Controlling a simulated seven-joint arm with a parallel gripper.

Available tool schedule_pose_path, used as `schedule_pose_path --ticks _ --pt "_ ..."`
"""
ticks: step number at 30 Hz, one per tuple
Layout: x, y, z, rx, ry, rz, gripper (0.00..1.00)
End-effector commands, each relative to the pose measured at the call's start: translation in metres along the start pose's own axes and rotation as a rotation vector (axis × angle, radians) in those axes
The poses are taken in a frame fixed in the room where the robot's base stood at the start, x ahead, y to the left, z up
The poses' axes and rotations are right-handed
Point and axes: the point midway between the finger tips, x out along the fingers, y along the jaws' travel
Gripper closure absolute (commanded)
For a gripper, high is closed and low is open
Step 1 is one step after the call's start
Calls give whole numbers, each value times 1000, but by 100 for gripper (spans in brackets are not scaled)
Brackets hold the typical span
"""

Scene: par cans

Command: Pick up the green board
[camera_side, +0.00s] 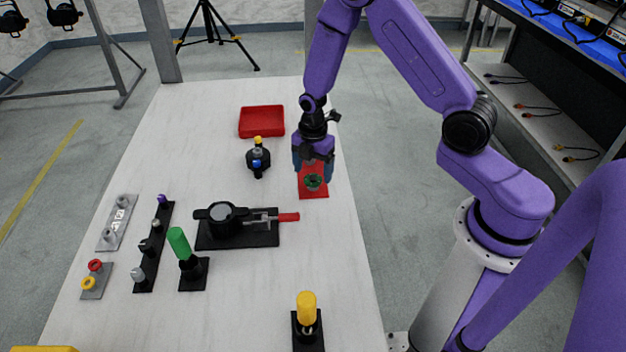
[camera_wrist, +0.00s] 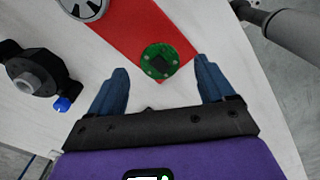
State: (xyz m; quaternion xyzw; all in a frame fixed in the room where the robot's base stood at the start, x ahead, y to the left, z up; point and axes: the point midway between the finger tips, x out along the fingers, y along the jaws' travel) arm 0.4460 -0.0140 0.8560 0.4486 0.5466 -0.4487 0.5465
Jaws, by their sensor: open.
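The green board (camera_wrist: 160,61) is a small round disc with a dark square chip at its middle. It lies flat on a red mat (camera_wrist: 126,27) in the wrist view. In the side view the green board (camera_side: 313,182) shows on the lower part of the red mat (camera_side: 314,193). My gripper (camera_wrist: 160,82) is open, with two blue fingers spread wide, and the board lies just beyond and between the fingertips. In the side view my gripper (camera_side: 313,170) hangs over the mat. It holds nothing, and I cannot tell its exact height.
A black holder with a blue knob (camera_side: 258,160) stands left of the mat. An empty red tray (camera_side: 261,121) is behind it. A black fixture with a red handle (camera_side: 240,226) lies nearer. A round grey part (camera_wrist: 84,8) sits on the mat. The table's right edge is close.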

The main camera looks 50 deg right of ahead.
Motion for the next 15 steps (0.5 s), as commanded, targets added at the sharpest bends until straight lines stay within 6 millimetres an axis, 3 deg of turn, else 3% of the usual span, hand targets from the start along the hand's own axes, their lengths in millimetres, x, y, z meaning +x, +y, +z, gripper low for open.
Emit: schedule_pose_path --ticks 5,13,15 --pt "14 0 0 0 0 -1 18" --pt "15 0 0 0 0 0 18" --pt "15 0 0 0 0 0 41"
